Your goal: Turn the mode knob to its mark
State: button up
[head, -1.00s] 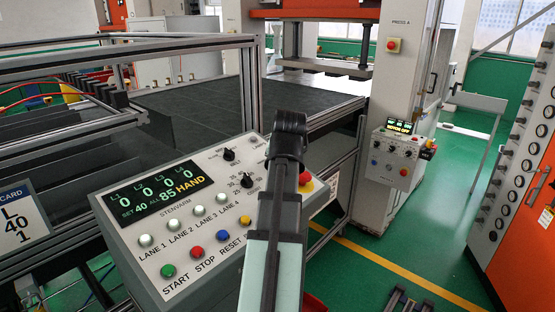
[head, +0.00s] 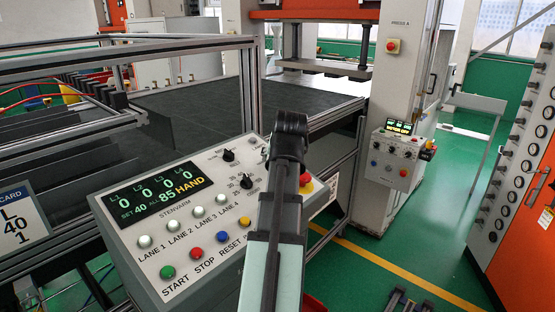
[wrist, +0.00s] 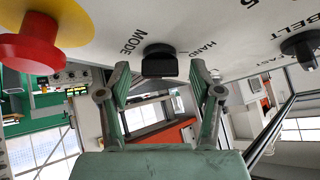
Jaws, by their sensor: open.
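The mode knob (wrist: 159,62) is a black knob on the pale panel face, with the printed words MODE and HAND beside it in the wrist view. My gripper (wrist: 160,70) is open, with one finger on each side of the knob. A gap shows between each finger and the knob, so it is not gripped. The knob's pointer cannot be made out. In the head view my arm covers the mode knob. The control panel's display (head: 153,200) there reads HAND at its right end.
A red emergency button on a yellow base (wrist: 38,42) sits left of the knob in the wrist view. The belt knob (wrist: 299,46) is to the right. In the head view, two other black knobs (head: 228,155) and several coloured buttons (head: 168,272) are on the panel.

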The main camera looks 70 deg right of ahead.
jog(key=v, duration=1.1)
jog(key=shift+a+r, duration=0.25)
jog(key=shift+r, duration=0.05)
